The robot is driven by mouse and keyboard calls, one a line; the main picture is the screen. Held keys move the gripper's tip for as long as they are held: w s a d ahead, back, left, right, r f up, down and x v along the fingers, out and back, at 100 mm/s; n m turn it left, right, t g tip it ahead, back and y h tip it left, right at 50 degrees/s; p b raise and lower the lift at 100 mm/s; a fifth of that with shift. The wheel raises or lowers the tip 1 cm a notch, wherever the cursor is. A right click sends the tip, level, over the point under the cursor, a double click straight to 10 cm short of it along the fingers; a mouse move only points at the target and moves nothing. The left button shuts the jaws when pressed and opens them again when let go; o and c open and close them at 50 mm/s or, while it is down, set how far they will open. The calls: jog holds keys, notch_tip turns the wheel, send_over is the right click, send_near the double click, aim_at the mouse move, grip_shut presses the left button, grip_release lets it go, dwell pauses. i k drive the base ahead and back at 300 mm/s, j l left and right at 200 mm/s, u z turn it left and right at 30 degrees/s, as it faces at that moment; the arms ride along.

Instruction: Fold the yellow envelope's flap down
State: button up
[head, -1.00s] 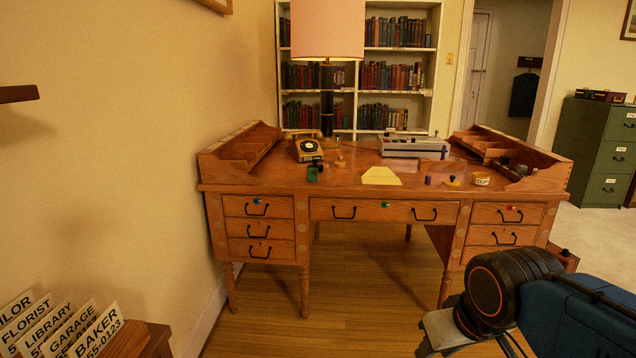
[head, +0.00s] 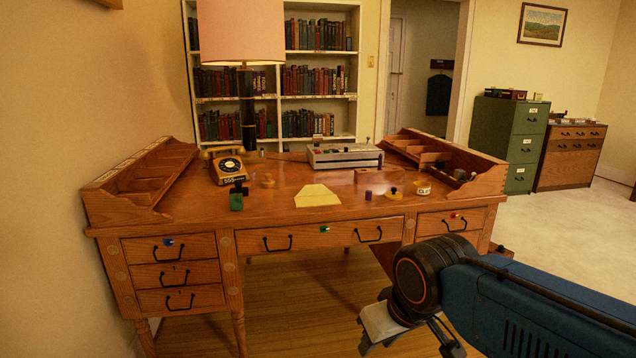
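The yellow envelope (head: 317,196) lies flat on the wooden desk (head: 275,212), near the middle of its front edge. Its upper part narrows like a raised or opened flap, but it is too small to tell the flap's exact angle. My gripper (head: 408,344) is low in front of the desk, at the lower right of the head view, well apart from the envelope. Its fingers point downward and look spread, with nothing seen between them. Part of the gripper is cut off or hidden by my arm.
A telephone (head: 228,169) and a dark green stamp-like item (head: 237,198) stand left of the envelope. A grey box device (head: 344,156) is behind it. A purple cylinder (head: 368,195) and a labelled round container (head: 423,188) are to its right. A tall lamp (head: 247,110) stands behind.

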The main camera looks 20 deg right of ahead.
aim_at(309, 189)
jog(key=i+j+z, duration=0.1)
jog(key=i+z, duration=0.3)
jog(key=i, duration=0.95)
